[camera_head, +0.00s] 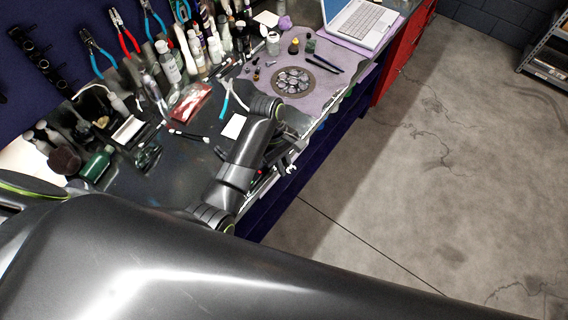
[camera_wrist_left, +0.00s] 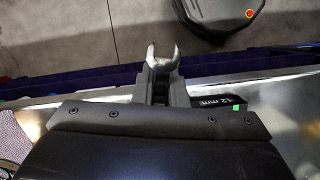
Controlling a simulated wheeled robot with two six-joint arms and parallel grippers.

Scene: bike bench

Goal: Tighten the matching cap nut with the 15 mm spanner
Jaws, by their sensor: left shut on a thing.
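My left gripper (camera_wrist_left: 160,88) is shut on a silver open-ended spanner (camera_wrist_left: 162,55), whose jaw end sticks out past the fingertips. The size of this spanner cannot be read. In the head view the spanner's end (camera_head: 291,169) shows at the bench's front edge, beside my left arm, which hides most of the gripper. A black piece marked "12 mm" (camera_wrist_left: 218,103) with a green patch lies just right of the fingers in the wrist view. I cannot make out a cap nut in either view. My right gripper is not in view.
A red packet (camera_head: 190,102), bottles and tools crowd the back left. Open concrete floor (camera_head: 420,200) lies right of the bench.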

